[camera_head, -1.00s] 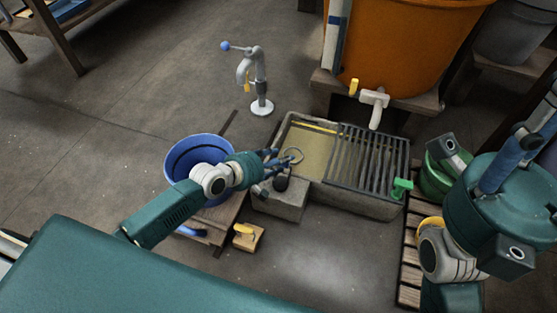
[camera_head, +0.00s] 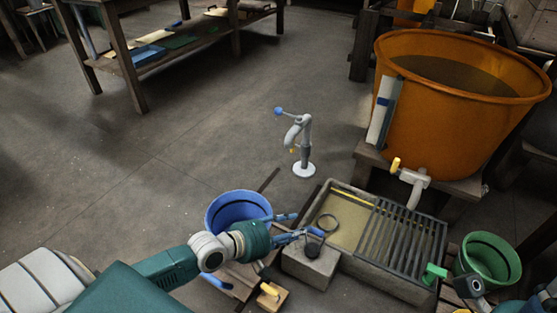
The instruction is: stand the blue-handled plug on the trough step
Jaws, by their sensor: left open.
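A dark plug (camera_head: 313,246) with a bluish top stands, apparently upright, on the grey trough step (camera_head: 310,268) at the near left end of the stone trough (camera_head: 394,279). My left gripper (camera_head: 304,225) comes in from the left with its blue fingers spread. The fingertips are close by the top of the plug; one finger overlaps it in the picture, and I cannot tell whether they touch.
A metal grate (camera_head: 400,240) covers the trough's right part. A blue bucket (camera_head: 238,205) stands behind my left wrist. A standpipe (camera_head: 304,150), an orange tub (camera_head: 450,115) with a tap, and a green bucket (camera_head: 487,262) stand around. A yellow-handled block (camera_head: 272,298) lies in front.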

